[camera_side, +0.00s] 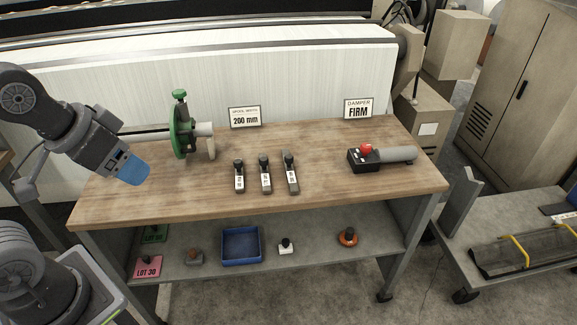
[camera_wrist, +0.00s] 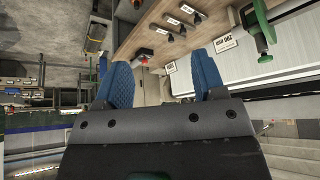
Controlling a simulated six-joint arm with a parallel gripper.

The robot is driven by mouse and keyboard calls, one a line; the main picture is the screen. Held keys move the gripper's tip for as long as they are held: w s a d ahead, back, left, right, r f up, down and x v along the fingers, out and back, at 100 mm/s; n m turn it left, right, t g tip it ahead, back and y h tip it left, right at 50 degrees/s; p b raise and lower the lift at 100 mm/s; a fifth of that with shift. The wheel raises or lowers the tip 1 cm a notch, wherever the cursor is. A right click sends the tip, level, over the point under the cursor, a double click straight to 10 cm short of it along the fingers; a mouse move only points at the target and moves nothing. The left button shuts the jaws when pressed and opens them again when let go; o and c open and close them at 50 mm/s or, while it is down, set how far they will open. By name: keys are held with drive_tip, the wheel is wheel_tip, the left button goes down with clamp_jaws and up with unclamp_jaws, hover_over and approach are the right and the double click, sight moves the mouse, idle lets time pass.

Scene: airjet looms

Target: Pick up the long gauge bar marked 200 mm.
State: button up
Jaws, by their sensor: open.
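The right bar looks longest. Their label marks are too small to read, so I cannot confirm which says 200 mm. A sign (camera_side: 245,117) behind them reads 200 mm. My gripper (camera_side: 132,170), with blue fingers, is over the table's left end, well left of the bars and apart from them. In the wrist view my gripper (camera_wrist: 162,72) is open and empty; the bars (camera_wrist: 174,22) show beyond it.
A green-flanged spool fixture (camera_side: 182,135) stands between my gripper and the bars. A black box with a red knob (camera_side: 366,150) and grey cylinder lies at right, near the FIRM sign (camera_side: 358,108). A lower shelf (camera_side: 320,255) holds a blue tray (camera_side: 241,262) and small items. The table front is clear.

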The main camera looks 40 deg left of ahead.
drive_tip(key=shift+c, duration=0.4)
drive_tip(key=shift+r, duration=0.1)
drive_tip(key=w+r+n+g, duration=0.1)
drive_tip(key=w+r+n, duration=0.3)
drive_tip(key=w, duration=0.4)
drive_tip(key=n+g, duration=0.5)
drive_tip(key=n, duration=1.3)
hover_over(290, 156)
wheel_tip(290, 156, down, 24)
drive_tip(key=shift+r, duration=0.15)
drive_tip(key=shift+f, duration=3.85)
drive_tip(key=shift+c, duration=0.5)
